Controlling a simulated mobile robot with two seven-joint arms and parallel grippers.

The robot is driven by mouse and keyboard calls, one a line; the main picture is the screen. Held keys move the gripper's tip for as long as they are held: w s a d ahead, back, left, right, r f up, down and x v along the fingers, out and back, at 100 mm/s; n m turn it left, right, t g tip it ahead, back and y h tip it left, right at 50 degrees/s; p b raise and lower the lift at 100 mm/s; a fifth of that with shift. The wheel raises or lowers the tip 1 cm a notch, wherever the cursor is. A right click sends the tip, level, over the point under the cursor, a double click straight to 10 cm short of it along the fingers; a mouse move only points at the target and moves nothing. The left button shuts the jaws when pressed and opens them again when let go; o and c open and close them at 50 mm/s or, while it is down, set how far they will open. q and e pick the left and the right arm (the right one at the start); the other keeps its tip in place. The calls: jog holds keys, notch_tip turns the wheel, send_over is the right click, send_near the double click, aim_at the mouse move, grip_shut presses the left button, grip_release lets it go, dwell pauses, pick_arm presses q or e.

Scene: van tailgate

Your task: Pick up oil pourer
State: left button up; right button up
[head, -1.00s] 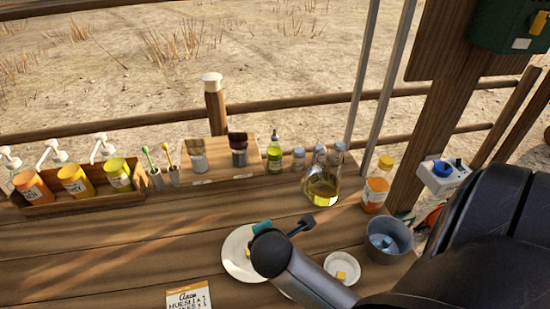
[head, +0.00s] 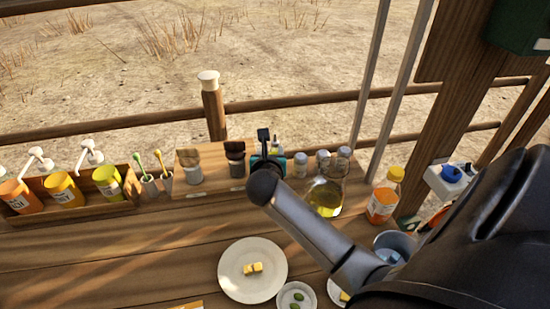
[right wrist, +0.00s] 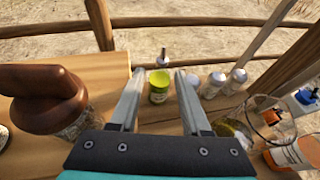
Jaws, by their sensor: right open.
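The oil pourer (right wrist: 159,92), a small green bottle with a pale label and a narrow spout, stands upright at the back of the wooden counter. In the right wrist view it shows between and beyond the fingertips of my right gripper (right wrist: 160,75), which is open and empty. In the head view my right gripper (head: 264,142) is in front of the oil pourer and hides most of it; only a bit of its top (head: 274,143) shows. My left gripper is not in view.
A glass jug of yellow oil (head: 325,197) and several grey-capped shakers (head: 301,165) stand right of the pourer. A plate (head: 240,285) with butter lies in front. The counter's left front is clear.

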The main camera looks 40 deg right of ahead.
aim_at(275, 137)
jog(key=shift+s+d+b+x, duration=0.15)
jog(key=shift+b+x, duration=0.4)
jog(key=shift+x, duration=1.9)
jog(key=shift+s+d+b+x, duration=0.15)
jog(key=shift+b+x, duration=0.4)
jog(key=shift+x, duration=1.9)
jog(key=shift+r, duration=0.1)
grip_shut()
jog(key=shift+w, duration=0.1)
